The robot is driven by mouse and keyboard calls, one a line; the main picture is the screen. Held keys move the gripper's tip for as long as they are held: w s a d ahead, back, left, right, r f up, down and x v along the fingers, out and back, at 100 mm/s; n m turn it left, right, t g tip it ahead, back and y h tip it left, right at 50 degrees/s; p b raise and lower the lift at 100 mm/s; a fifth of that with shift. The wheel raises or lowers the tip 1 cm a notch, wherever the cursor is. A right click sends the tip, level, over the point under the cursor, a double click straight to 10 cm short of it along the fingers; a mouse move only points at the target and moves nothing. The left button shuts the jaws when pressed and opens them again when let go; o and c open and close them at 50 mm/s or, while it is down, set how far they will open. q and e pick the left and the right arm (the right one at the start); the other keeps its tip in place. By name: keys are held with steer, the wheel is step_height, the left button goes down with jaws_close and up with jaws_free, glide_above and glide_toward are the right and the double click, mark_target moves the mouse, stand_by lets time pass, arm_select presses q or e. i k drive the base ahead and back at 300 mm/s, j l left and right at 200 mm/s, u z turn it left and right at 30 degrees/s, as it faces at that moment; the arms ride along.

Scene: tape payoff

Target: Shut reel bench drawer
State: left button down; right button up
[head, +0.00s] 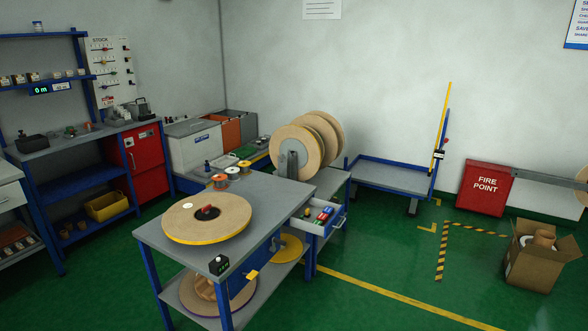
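A drawer (334,222) stands open, pulled out to the right beside the right-hand edge of the grey-topped bench (270,196). Its front is light grey, and several small red, green and blue items lie inside. A large flat reel with a yellow rim (206,219) lies on the bench top. A few small spools, one of them orange (219,181), stand at the bench's far end. The back of the drawer is hidden by the bench top. Neither of my grippers is in view.
Large upright reels (296,153) stand behind the bench. A blue-framed trolley (390,177) is beyond the drawer. A red fire point box (484,188) and an open cardboard box (533,264) are at the right. The green floor (385,265) right of the drawer is clear.

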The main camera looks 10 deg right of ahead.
mark_target(316, 206)
steer(key=i+l+z, duration=0.15)
steer(key=i+z, duration=0.95)
steer(key=i+j, duration=0.05)
